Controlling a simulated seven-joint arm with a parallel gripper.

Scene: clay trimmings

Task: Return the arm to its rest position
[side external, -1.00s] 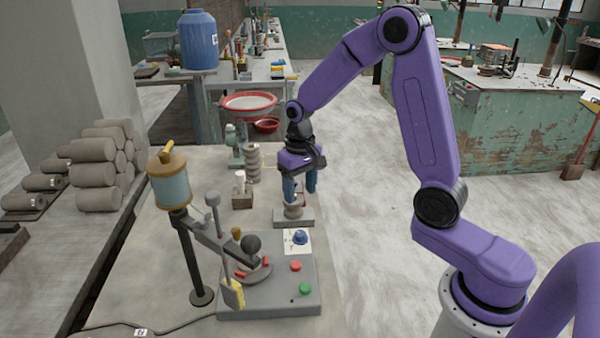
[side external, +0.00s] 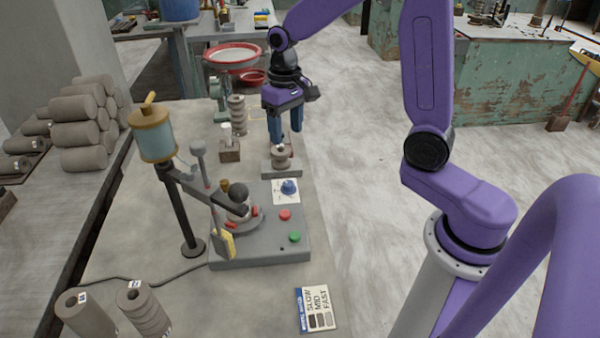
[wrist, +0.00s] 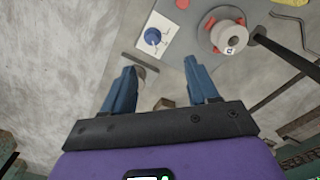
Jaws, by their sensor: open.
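My gripper (side external: 287,137) is open and empty, pointing down just above a small grey clay piece (side external: 281,156) on a grey block (side external: 282,170). The piece stands apart from the fingertips. In the wrist view my gripper (wrist: 160,66) shows two blue fingers spread apart with nothing held between them. A round grey shape there is partly hidden behind the left finger. My arm reaches over the bench from the right.
A grey wheel machine (side external: 260,250) with red and green buttons and a blue knob stands nearer the camera. A lamp-like post (side external: 180,210), a coiled clay piece (side external: 238,115) and a small box (side external: 229,151) stand left. Floor right of the bench is clear.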

